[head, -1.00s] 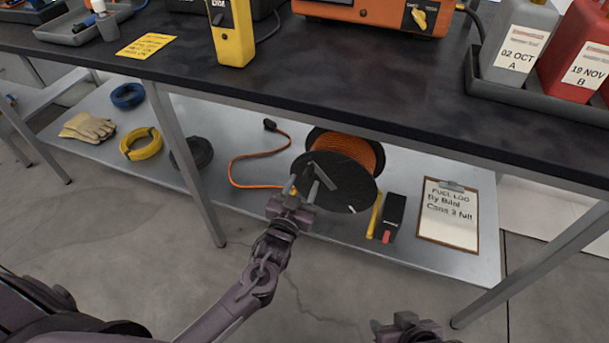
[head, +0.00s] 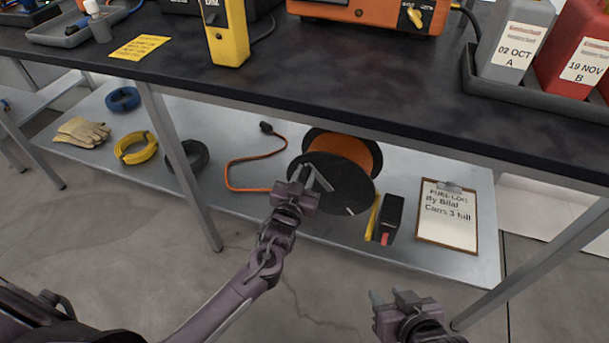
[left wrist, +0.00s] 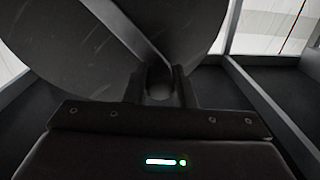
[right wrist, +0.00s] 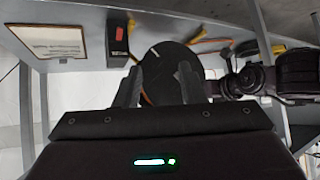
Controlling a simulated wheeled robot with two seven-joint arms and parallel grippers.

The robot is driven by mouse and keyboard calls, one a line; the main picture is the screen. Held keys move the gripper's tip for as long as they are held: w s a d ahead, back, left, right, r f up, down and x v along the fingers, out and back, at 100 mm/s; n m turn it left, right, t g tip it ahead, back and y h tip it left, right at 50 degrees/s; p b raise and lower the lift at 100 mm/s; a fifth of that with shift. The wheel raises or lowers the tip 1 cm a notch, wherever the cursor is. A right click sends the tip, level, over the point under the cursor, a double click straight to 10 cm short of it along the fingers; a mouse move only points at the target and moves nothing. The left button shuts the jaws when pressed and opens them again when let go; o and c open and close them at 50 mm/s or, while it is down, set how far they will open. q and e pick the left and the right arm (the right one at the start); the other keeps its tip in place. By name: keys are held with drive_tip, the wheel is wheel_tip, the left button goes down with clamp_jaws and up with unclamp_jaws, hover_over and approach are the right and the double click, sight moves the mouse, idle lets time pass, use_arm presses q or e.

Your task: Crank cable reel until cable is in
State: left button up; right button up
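The cable reel (head: 345,178) lies on the lower shelf with orange cable wound behind its black front disc. A grey crank arm (head: 322,181) sits on the disc. A loose orange cable tail (head: 230,180) loops left of the reel to a black plug (head: 267,127). My left gripper (head: 303,175) is at the crank. In the left wrist view its fingers are closed in on both sides of the dark round crank handle (left wrist: 160,80). My right gripper (head: 388,298) is open and empty, low in front of the shelf. The reel disc (right wrist: 168,72) shows beyond its fingers.
Right of the reel lie a yellow tool (head: 373,217), a black box (head: 391,214) and a clipboard (head: 447,214). Left are coils and gloves (head: 82,132). The bench top (head: 330,95) overhangs the shelf (head: 215,185); a metal leg (head: 180,165) stands left of my left arm.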

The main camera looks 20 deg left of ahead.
use_arm(q)
clamp_jaws()
